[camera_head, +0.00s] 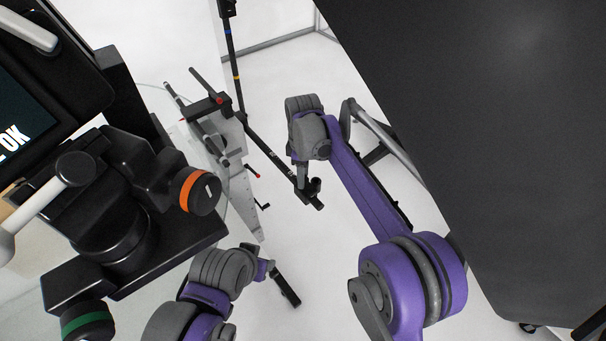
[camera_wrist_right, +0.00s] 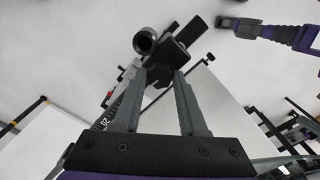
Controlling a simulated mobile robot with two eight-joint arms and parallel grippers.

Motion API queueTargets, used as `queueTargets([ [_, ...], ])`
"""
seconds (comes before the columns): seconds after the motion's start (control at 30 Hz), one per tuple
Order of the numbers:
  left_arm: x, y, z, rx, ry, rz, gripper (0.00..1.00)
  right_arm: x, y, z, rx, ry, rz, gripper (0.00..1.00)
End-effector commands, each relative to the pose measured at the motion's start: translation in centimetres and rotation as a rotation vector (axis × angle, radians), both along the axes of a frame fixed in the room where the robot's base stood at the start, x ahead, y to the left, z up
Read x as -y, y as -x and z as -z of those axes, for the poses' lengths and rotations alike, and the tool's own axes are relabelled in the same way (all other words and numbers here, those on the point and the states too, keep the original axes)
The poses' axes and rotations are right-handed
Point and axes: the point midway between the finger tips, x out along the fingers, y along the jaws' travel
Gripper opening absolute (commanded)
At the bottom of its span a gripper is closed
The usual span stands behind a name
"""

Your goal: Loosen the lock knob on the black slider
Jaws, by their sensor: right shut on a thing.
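The black slider (camera_head: 307,196) sits near the lower end of a slanted dark bar, in the middle of the head view. My right gripper (camera_head: 302,184) reaches down onto it from above. In the right wrist view, my right gripper's grey fingers (camera_wrist_right: 160,100) are shut on a dark part at the slider, apparently the lock knob (camera_wrist_right: 157,76). The black slider (camera_wrist_right: 176,50), with a round open tube end, shows just beyond the fingertips. The fingers hide part of the knob. My left gripper (camera_wrist_right: 234,25) shows at the upper right of the wrist view; its jaws are too small to judge.
A ruler-like scale (camera_wrist_right: 104,122) runs beside the fingers. A white graduated rail (camera_head: 240,195) and a clamp assembly (camera_head: 210,107) stand left of the right gripper. A black camera-like device (camera_head: 125,220) fills the left. A large dark panel (camera_head: 490,120) blocks the right.

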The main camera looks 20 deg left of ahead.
Motion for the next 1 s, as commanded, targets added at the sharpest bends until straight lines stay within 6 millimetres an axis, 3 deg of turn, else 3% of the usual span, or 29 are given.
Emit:
queueTargets([
  [0.3, 0.0, 0.0, 0.0, 0.0, 0.0, 0.0, 0.5, 0.0, 0.0, 0.0, 0.0, 0.0, 0.0, 0.0],
  [0.33, 0.0, 0.0, 0.0, 0.0, 0.0, 0.0, 0.5, 0.0, 0.0, 0.0, 0.0, 0.0, 0.0, 0.47],
  [0.47, 0.0, 0.0, 0.0, 0.0, 0.0, 0.0, 0.5, 0.0, 0.0, 0.0, 0.0, 0.0, 0.0, 0.7],
  [0.8, 0.0, 0.0, 0.0, 0.0, 0.0, 0.0, 0.5, 0.0, 0.0, -0.3, 0.0, 0.0, 0.0, 0.71],
  [1.0, 0.0, -0.1, -0.2, 0.002, 0.0, 0.0, 0.5, 0.0, 0.0, -3.1, 0.0, 0.0, 0.0, 0.71],
])
